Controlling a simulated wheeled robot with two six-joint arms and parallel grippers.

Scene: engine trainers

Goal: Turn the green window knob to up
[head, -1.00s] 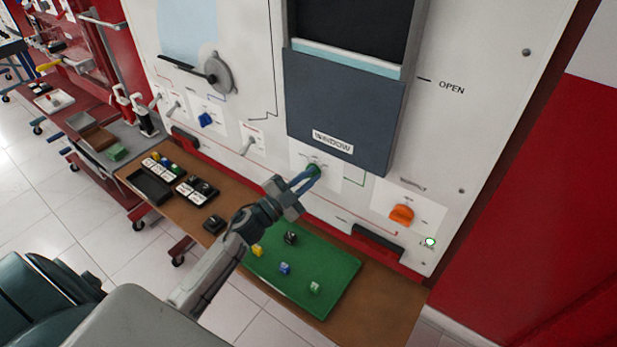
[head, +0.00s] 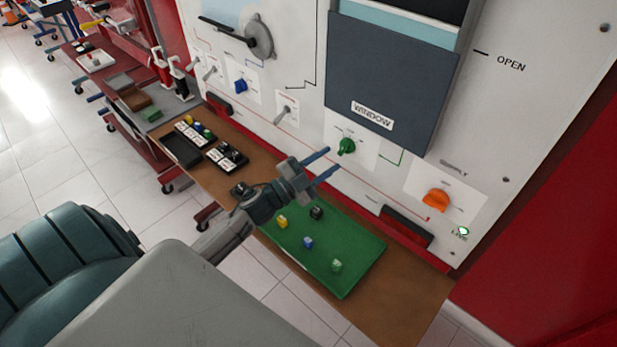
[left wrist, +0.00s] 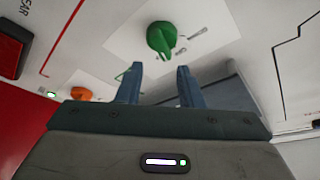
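The green window knob (head: 346,147) sits on a white label plate on the upright panel, just below the WINDOW sign (head: 372,115). My left gripper (head: 331,161) is open, with its two blue fingers apart and empty. Its tips are just short of the knob, clear of it. In the left wrist view the knob (left wrist: 162,38) shows beyond the gap between the open fingers (left wrist: 159,68), with nothing between them. The small labels around the knob are too blurred to read, so I cannot tell its setting. My right gripper is not in view.
An orange supply knob (head: 436,200) is to the right on the panel, with a blue knob (head: 240,86) and toggle switches to the left. Below, a brown bench (head: 412,283) carries a green mat (head: 345,285) with several small cubes, and black trays (head: 181,149).

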